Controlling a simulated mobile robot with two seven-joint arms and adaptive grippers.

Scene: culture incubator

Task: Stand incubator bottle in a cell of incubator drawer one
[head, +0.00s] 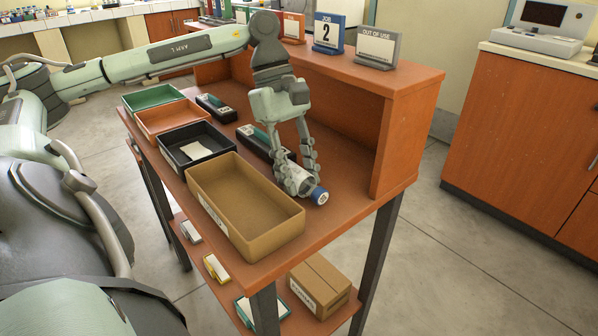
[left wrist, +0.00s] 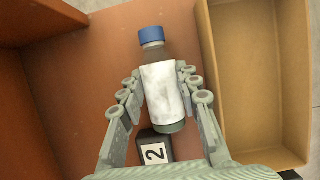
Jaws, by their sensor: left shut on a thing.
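My left gripper (head: 300,184) reaches down over the brown bench and is shut on a bottle with a blue cap (head: 320,196). In the left wrist view the bottle (left wrist: 162,92) has a dark clear body, a white label and a blue cap pointing away from my palm. The fingers stand on both sides of the label. In the head view the bottle looks tilted or lying, cap toward the front right; I cannot tell whether it touches the bench. My right gripper is not in view. I see no incubator drawer that I can identify.
A tan bin (head: 243,206) is beside the gripper, with black (head: 197,147), orange (head: 170,117) and green (head: 152,98) trays behind. Dark device (head: 262,142) lies on the bench. A raised shelf (head: 400,130) bears signs, including "JOB 2" (head: 329,33). A wooden cabinet (head: 525,135) stands right.

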